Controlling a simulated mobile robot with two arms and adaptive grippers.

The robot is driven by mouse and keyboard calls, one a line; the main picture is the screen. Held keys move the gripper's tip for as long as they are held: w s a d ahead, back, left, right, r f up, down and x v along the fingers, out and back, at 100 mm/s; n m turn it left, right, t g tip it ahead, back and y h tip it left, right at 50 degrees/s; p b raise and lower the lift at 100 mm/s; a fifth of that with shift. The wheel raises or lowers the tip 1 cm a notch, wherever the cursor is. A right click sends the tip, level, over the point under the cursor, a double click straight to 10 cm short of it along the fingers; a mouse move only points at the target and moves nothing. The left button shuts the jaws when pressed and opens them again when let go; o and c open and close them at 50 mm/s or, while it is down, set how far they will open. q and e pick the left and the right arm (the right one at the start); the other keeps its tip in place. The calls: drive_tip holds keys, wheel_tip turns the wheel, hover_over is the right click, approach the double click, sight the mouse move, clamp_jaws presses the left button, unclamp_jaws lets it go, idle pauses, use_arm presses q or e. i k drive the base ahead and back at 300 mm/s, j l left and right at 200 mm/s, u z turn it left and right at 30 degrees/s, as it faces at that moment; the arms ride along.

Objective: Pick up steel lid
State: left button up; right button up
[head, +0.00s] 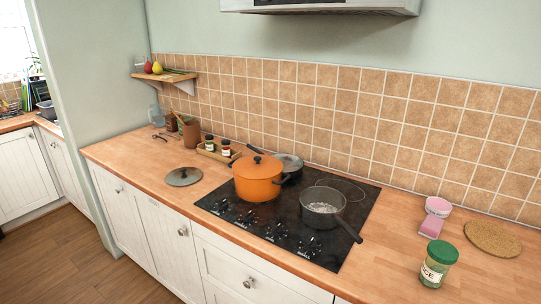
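A round grey steel lid (184,176) with a dark knob on top lies flat on the wooden counter, left of the black cooktop. Nothing covers it in the head view. Neither of my grippers shows in this view, so I cannot see how they stand relative to the lid.
The black cooktop (228,210) holds an orange lidded pot (257,182), a grey saucepan (322,213) and a pan (289,163) behind. A tray with jars (215,151) is behind the lid. A green-lidded jar (437,265) stands right. Counter around the lid is mostly clear.

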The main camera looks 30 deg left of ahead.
sight(181, 177)
drive_tip(key=u, duration=1.7)
drive_tip(key=i+j+z, duration=0.25)
drive_tip(key=i+j, duration=0.1)
